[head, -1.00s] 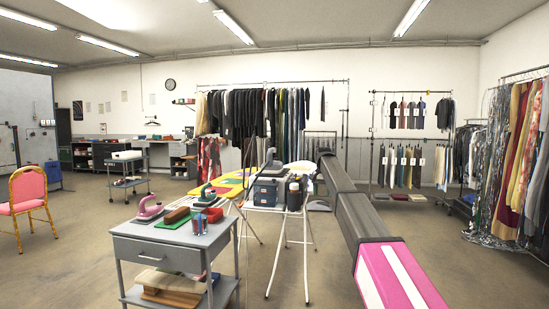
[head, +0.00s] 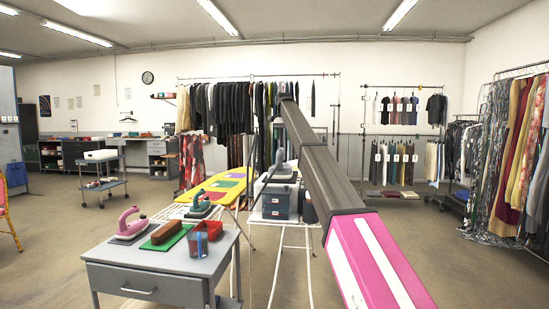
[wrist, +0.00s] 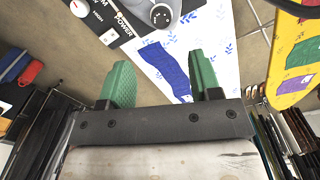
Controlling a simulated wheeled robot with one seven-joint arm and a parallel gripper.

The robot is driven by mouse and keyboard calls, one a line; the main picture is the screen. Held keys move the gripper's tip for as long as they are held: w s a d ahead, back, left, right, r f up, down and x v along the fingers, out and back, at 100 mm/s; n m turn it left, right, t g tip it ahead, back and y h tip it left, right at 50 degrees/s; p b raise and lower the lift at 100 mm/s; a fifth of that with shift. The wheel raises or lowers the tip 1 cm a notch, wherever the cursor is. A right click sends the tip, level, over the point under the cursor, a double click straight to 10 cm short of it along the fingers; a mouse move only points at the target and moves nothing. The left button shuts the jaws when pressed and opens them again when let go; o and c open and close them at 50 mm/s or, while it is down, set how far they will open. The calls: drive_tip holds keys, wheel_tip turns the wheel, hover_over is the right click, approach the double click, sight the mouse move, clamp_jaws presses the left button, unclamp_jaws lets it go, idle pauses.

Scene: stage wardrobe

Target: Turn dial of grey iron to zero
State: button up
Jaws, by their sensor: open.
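In the wrist view, a rounded grey part with a dark, white-marked dial (wrist: 160,16) shows at the top edge, cut off by the frame. In the head view, a grey iron (head: 281,173) sits on a dark grey box (head: 279,203) on the ironing board. My gripper (wrist: 158,74) has two green fingers, set apart with nothing between them. It is apart from the dial, which lies beyond the fingertips. The dial's setting is too small to read.
A grey trolley (head: 150,270) at the front left holds a pink iron (head: 130,224), a brush and a cup. A yellow board (head: 207,188) lies behind. Clothes racks line the back and right; the right floor is open.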

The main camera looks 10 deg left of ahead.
wheel_tip(320, 180, down, 11)
drive_tip(key=shift+w+r, duration=0.1)
idle(0.5)
drive_tip(key=c, duration=0.9)
